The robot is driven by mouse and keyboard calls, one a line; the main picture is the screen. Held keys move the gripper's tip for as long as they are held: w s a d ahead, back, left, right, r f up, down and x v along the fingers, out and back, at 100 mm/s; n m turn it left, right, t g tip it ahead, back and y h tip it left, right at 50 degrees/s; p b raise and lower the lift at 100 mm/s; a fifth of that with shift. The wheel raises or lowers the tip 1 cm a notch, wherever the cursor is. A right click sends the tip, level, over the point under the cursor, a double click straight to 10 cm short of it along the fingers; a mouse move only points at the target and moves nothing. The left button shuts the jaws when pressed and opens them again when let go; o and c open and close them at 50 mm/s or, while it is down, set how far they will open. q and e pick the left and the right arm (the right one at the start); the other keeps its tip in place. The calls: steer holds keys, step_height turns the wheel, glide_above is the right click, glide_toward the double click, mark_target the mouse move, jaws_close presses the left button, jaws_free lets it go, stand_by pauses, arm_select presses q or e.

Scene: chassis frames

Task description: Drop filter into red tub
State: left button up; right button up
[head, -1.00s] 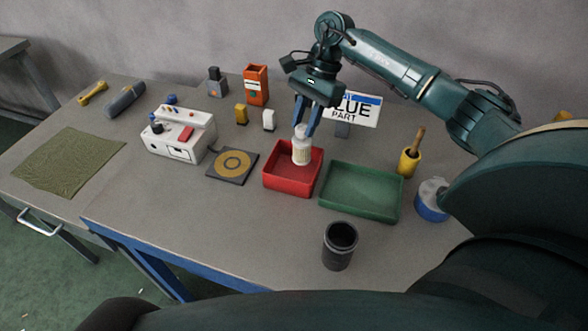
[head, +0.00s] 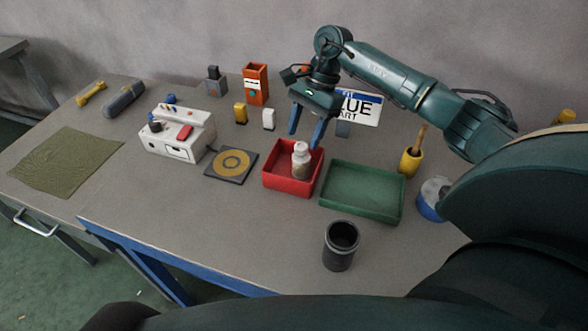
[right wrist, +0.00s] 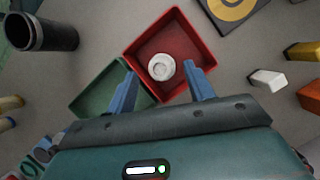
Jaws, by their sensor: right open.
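The filter (head: 300,160) is a small white bottle-like piece with a rounded cap. It stands upright inside the red tub (head: 290,185), and the right wrist view shows its top (right wrist: 161,67) within the tub's walls (right wrist: 203,48). My right gripper (head: 306,138) is open and empty above the tub, its blue fingers spread and apart from the filter. In the right wrist view the fingertips (right wrist: 161,82) sit either side of the filter's line, nearer the camera. My left gripper is not in view.
A green tray (head: 360,192) stands right beside the red tub. A black cup (head: 340,246) stands in front. A target plate (head: 232,164) and white device (head: 178,138) are to the left. An orange bin (head: 256,84) and a sign (head: 362,107) stand behind.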

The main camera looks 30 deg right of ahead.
steer(key=shift+r, duration=0.1)
steer(key=b+v, duration=0.2)
steer(key=v, duration=1.1)
